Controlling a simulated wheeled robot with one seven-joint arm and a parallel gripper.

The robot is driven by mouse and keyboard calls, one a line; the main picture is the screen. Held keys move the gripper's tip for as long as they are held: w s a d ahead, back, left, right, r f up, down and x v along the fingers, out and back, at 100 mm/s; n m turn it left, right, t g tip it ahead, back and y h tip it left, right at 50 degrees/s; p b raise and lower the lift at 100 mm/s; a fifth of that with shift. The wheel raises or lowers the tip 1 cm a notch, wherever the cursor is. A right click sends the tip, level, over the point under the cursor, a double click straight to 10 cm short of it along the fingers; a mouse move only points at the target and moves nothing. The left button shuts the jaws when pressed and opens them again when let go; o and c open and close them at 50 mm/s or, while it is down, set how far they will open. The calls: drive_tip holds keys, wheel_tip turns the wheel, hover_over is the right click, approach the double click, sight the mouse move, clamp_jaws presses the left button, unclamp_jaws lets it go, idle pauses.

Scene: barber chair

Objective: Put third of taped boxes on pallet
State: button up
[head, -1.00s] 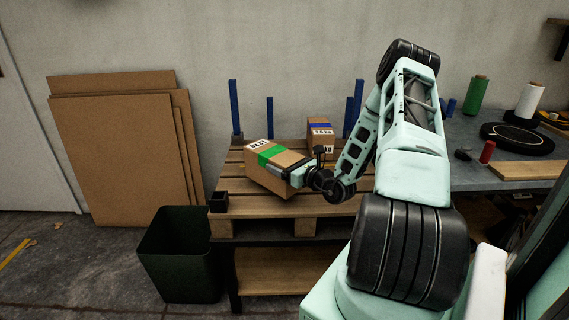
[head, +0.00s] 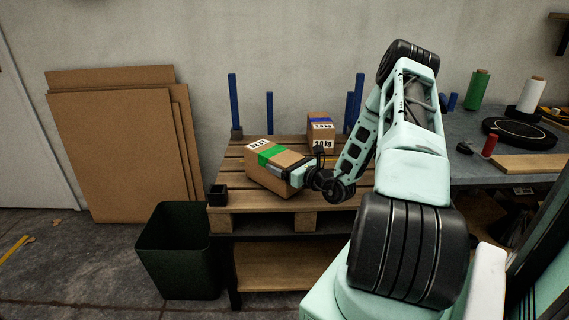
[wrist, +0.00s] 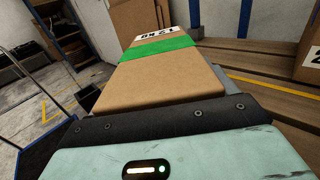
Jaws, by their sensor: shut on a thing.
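A cardboard box with green tape (head: 262,167) and a white label is in my gripper (head: 293,172), at the left part of the wooden pallet (head: 240,208). My gripper is shut on its near right end. In the wrist view the green-taped box (wrist: 150,83) fills the middle, its label reading 12 kg. The head view does not clearly show whether its underside touches the slats. A second box with blue tape (head: 321,128) stands upright at the pallet's back right, apart from the first. Its edge and label also show in the wrist view (wrist: 312,62).
Blue posts (head: 233,102) rise at the pallet's back corners. A small black holder (head: 217,196) sits at the front left corner. A dark bin (head: 180,250) stands left below. Cardboard sheets (head: 120,145) lean on the wall. Slats between the boxes are bare.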

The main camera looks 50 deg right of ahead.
drive_tip(key=shift+f, duration=0.3)
drive_tip(key=o, duration=1.8)
drive_tip(key=shift+f, duration=0.15)
drive_tip(key=s+a, duration=0.1)
drive_tip(key=s, duration=1.6)
drive_tip(key=shift+s+a+p, duration=0.15)
drive_tip(key=shift+a+p, duration=0.05)
drive_tip(key=shift+p, duration=0.2)
